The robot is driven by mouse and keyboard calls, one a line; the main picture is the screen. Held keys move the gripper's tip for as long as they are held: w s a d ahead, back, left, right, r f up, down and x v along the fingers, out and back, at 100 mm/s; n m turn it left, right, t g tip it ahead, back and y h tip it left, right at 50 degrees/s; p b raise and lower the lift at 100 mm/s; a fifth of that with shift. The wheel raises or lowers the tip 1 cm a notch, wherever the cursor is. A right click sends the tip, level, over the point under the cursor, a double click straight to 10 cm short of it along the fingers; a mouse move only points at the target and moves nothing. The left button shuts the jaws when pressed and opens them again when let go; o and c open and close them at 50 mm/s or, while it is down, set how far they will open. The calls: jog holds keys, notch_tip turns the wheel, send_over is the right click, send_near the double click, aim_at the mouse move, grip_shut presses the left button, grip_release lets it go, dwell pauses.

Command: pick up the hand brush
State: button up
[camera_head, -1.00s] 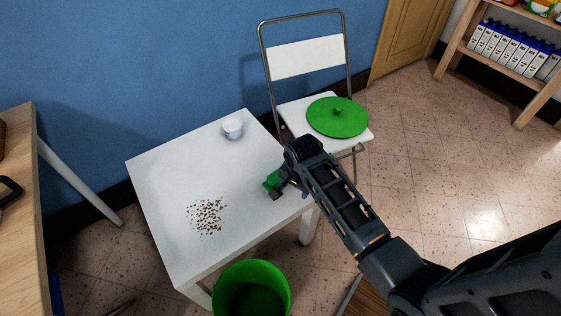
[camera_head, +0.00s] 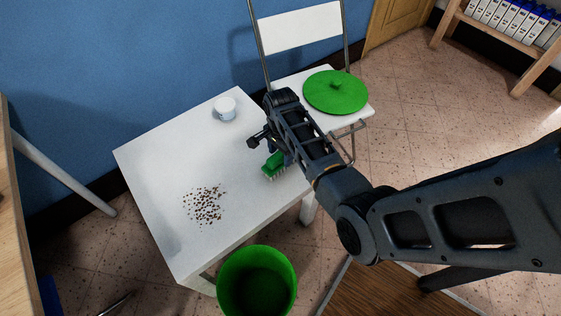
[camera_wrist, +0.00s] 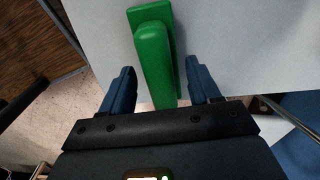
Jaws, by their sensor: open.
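The green hand brush (camera_head: 273,165) lies on the right side of the small white table (camera_head: 160,160), with pale bristles showing along its lower edge. In the wrist view the brush (camera_wrist: 154,50) points its green handle down between the two blue fingers of my gripper (camera_wrist: 160,82). The fingers are apart, with a gap on each side of the handle. In the head view my gripper (camera_head: 262,140) is over the brush and partly hides it. I cannot tell how far the fingertips are above the table.
Brown crumbs (camera_head: 204,204) lie on the table left of the brush. A white cup (camera_head: 225,109) stands at the back. A green bin (camera_head: 257,281) is on the floor in front. A green lid (camera_head: 335,91) lies on the white folding chair (camera_head: 300,32) behind.

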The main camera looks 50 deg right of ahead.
jog(key=shift+f, duration=0.45)
jog(key=c, duration=0.9)
jog(key=shift+r, duration=0.1)
jog(key=shift+r, duration=0.45)
jog(key=r, duration=0.1)
jog(key=r+p, duration=0.1)
jog(key=r, duration=0.1)
jog(key=shift+s+d+r, duration=0.3)
jog(key=shift+s+r, duration=0.05)
jog(key=shift+r, duration=0.05)
jog(key=s+d+r, duration=0.2)
jog(key=s+d+r+p, duration=0.1)
jog(key=s+d+r, duration=0.1)
jog(key=s+d, duration=0.1)
jog(key=s+d+r, duration=0.2)
jog(key=shift+s+d+r, duration=0.1)
jog(key=shift+s+d, duration=0.15)
jog(key=shift+d, duration=0.1)
